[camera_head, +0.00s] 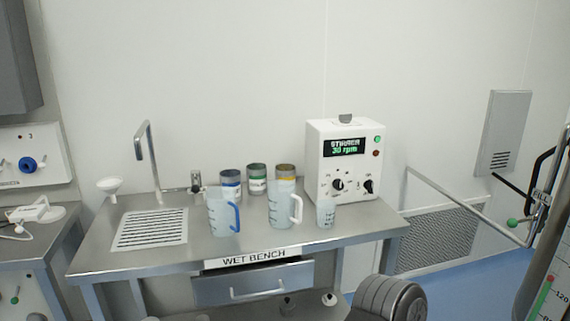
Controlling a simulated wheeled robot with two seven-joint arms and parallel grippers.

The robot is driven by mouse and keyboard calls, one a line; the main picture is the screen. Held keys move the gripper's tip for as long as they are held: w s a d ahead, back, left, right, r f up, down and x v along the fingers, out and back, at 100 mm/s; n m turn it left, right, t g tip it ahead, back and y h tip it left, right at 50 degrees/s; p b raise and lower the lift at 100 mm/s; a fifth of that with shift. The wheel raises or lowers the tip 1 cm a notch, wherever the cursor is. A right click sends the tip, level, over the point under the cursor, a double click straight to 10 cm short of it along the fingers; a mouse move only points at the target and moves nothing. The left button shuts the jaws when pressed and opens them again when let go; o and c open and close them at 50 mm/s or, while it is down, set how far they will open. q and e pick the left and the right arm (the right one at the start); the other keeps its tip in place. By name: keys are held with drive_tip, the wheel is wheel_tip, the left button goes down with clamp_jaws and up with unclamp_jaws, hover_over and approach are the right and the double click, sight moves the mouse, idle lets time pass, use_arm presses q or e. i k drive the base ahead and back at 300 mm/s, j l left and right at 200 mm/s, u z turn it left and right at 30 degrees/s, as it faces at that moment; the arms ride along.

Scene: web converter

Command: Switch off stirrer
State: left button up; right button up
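The stirrer (313,150) is a white box standing at the right back of the wet bench (220,262). Its dark display (346,147) shows green text that looks like "STIRRER 30 rpm". A green light or button (377,140) sits above a red one (376,153) to the right of the display. Below the display are a left black knob (338,184) and a right black knob (369,187); the small lettering around them is too blurred to read surely. Neither of my grippers is in view.
A clear beaker with a blue handle (222,214), one with a white handle (280,207) and a small beaker (326,213) stand in front. Several tins, including a yellow-banded one (285,175), stand behind. A tap (149,160) and drain grate (150,230) are left.

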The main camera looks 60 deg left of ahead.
sight(368, 184)
drive_tip(key=u, duration=1.65)
